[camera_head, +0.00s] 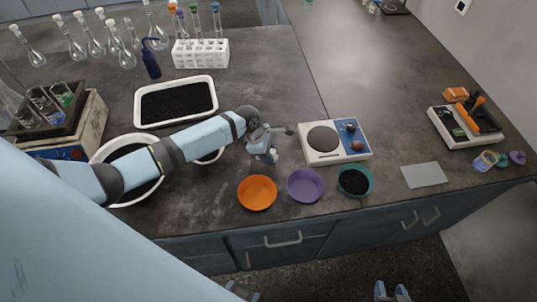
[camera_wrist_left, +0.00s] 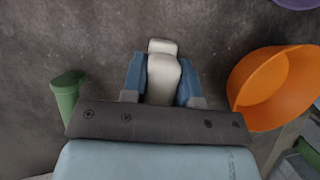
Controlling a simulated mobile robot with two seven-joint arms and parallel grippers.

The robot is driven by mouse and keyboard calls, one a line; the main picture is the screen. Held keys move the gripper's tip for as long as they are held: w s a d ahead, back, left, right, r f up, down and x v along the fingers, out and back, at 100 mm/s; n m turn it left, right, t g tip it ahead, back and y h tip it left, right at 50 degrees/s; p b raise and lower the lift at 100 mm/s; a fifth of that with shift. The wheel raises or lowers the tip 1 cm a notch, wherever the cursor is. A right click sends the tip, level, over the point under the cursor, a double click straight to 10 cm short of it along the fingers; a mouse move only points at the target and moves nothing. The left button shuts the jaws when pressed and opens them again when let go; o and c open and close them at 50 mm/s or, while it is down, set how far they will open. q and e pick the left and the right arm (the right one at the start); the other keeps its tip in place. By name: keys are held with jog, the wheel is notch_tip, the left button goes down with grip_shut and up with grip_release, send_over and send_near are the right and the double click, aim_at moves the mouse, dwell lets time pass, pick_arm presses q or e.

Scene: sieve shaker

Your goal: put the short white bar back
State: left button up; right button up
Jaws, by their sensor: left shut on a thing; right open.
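My left gripper (camera_head: 270,157) is shut on the short white bar (camera_head: 274,152), above the grey worktop left of the white device. In the left wrist view the white bar (camera_wrist_left: 163,75) sits between the two blue fingers of the left gripper (camera_wrist_left: 162,82), its end pointing away from the palm. Part of the bar is hidden by the gripper. My right gripper (camera_head: 391,291) is open and empty, low at the bottom edge, in front of the cabinets.
An orange bowl (camera_head: 257,193), a purple bowl (camera_head: 306,186) and a teal bowl (camera_head: 355,181) with dark grains line the front edge. A white device (camera_head: 360,154) stands behind. A green object (camera_wrist_left: 66,92) is near my left gripper. A tray of black grains (camera_head: 211,84) lies behind.

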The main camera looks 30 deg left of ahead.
pick_arm(q)
jog(key=shift+w+f, duration=0.1)
jog(key=shift+f, duration=0.3)
jog(key=shift+f, duration=0.1)
jog(key=o, duration=0.9)
jog(key=shift+o, duration=0.2)
jog(key=v, duration=1.2)
